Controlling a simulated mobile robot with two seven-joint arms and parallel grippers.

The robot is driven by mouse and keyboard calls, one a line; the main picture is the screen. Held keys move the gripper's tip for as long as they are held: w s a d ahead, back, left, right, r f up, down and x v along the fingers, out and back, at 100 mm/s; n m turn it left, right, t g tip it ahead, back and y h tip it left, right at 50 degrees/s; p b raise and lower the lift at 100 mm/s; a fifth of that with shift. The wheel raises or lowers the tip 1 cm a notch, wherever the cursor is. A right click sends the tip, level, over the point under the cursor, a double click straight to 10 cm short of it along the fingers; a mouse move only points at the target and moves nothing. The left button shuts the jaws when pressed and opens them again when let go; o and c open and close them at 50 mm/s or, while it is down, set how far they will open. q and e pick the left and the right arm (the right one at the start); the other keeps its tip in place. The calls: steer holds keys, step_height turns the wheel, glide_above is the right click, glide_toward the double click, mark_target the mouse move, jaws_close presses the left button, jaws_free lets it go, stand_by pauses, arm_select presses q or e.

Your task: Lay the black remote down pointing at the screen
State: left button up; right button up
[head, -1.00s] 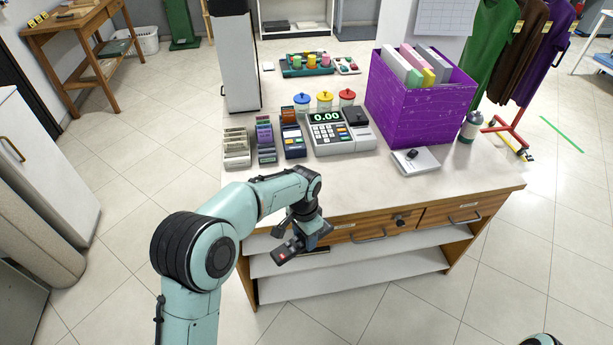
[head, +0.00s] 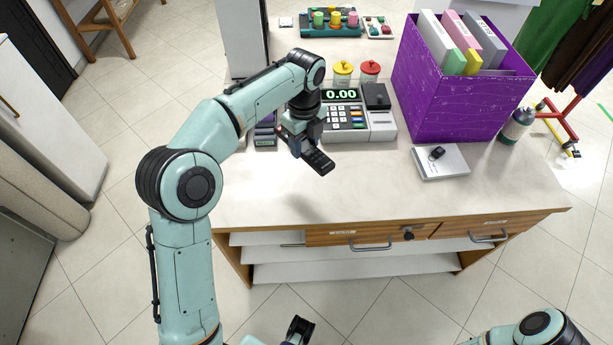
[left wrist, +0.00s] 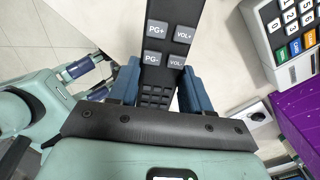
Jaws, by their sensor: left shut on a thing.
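My left gripper (head: 304,139) is shut on the black remote (head: 319,161) and holds it above the counter's front left part, just in front of the cash register. In the left wrist view, the remote (left wrist: 168,40) sits between the blue fingers (left wrist: 158,88), with its PG and VOL buttons facing the camera. In the head view its free end points down and right, toward the front of the counter. The only lit screen I see is the register's green display (head: 339,94), behind the gripper. My right gripper (head: 298,329) is low at the bottom edge; its jaws are unclear.
The counter (head: 390,200) is bare along its front. A purple file box (head: 450,105) stands at the right, with a white pad (head: 440,165) bearing a small black object before it. A spray can (head: 517,123) stands beside the box. My left arm hides several things behind it.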

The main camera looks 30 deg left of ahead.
arm_select(q)
steer(key=b, duration=0.1)
glide_toward(305, 183)
steer(key=shift+f+b, duration=0.6)
steer(key=shift+f, duration=2.65)
steer(key=shift+f, duration=0.1)
steer(key=o, duration=1.2)
steer(key=shift+c, duration=0.2)
step_height(305, 183, up, 12)
steer(key=shift+r+p, duration=0.15)
steer(key=shift+p, duration=0.9)
